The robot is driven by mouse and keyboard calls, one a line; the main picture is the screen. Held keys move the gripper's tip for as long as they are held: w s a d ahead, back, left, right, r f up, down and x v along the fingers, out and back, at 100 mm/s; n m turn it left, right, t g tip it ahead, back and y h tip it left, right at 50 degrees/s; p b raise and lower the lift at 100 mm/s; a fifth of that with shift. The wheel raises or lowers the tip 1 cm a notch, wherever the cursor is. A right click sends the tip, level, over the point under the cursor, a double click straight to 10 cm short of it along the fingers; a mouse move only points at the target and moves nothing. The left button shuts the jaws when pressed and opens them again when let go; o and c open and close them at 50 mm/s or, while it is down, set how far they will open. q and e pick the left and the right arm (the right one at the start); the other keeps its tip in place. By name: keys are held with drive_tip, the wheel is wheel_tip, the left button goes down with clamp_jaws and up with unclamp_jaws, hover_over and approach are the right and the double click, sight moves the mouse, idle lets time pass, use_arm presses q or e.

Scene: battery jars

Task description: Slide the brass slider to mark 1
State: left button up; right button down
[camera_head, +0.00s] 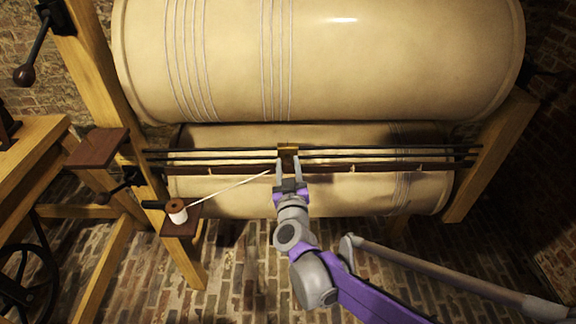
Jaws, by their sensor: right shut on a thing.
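The brass slider (288,149) sits on the dark horizontal rails (400,153) in front of the lower drum, left of the rails' middle. My right gripper (289,170) comes up from below and is shut on the slider, its fingers at either side of the slider's lower part. A dark red-brown bar (385,167) under the rails bears a few small light marks; I cannot read any numbers on them. My left gripper is not in view.
A large cream drum (400,60) wound with pale cord is above the rails, a second (340,198) behind and below. A white thread runs from a spool (177,212) at lower left toward the slider. Wooden posts (490,150) bound both ends. Brick floor lies below.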

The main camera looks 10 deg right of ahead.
idle(0.8)
drive_tip(key=a, duration=0.7)
drive_tip(key=w+a+p, duration=0.1)
drive_tip(key=a, duration=0.6)
drive_tip(key=w+a, duration=0.1)
drive_tip(key=a, duration=0.7)
drive_tip(key=shift+p, duration=0.3)
drive_tip(key=shift+a, duration=0.1)
drive_tip(key=c, duration=0.9)
unclamp_jaws()
drive_tip(key=o, duration=0.4)
drive_tip(key=shift+a, duration=0.1)
drive_tip(key=shift+o, duration=0.2)
drive_tip(key=s, duration=1)
drive_tip(key=shift+s+a+p, duration=0.2)
drive_tip(key=shift+s+p, duration=0.2)
drive_tip(key=shift+p, duration=0.05)
